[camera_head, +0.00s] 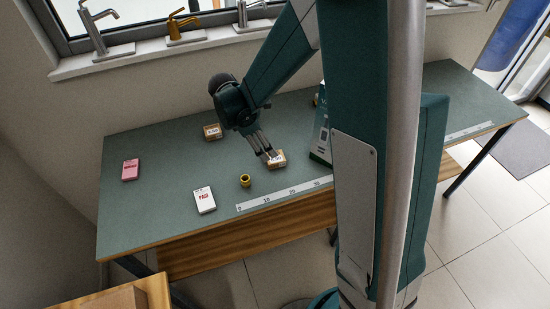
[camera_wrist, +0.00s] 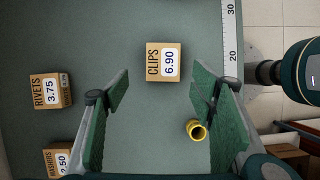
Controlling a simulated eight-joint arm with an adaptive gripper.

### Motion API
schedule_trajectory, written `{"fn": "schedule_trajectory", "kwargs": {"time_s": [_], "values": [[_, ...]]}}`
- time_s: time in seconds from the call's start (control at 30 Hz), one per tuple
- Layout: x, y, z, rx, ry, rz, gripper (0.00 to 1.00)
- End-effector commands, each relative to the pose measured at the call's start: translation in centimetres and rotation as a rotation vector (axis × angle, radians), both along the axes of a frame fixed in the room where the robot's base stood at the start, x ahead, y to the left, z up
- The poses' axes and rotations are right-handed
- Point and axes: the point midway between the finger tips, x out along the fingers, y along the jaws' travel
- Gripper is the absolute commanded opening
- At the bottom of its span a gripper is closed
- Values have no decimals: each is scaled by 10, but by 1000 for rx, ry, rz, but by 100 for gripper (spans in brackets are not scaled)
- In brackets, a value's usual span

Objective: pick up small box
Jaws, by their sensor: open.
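In the wrist view, a small brown box labelled CLIPS 6.90 (camera_wrist: 153,62) lies on the table just ahead of the fingertips, apart from them. My gripper (camera_wrist: 160,90) is open and empty, its two green fingers spread wide. Small boxes labelled RIVETS (camera_wrist: 44,92) and WASHERS (camera_wrist: 57,160) lie to the left; the lower one is cut off by the frame. In the head view, my gripper (camera_head: 266,151) is low over the table beside a small box (camera_head: 278,159). Another small box (camera_head: 212,132) sits further back; its label is too small to read.
A yellow ring fitting (camera_head: 245,181) stands near the ruler strip (camera_head: 268,199); it shows near the right finger in the wrist view (camera_wrist: 196,130). A white box (camera_head: 204,200) and pink box (camera_head: 130,169) lie left. A taller carton (camera_head: 321,140) stands right of my gripper, partly hidden by my arm.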

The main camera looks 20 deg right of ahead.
Motion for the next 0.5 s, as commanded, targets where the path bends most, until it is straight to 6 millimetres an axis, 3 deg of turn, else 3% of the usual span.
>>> {"fn": "schedule_trajectory", "kwargs": {"time_s": [0.5], "values": [[0,-2,-6,-1,3,2,56]]}}
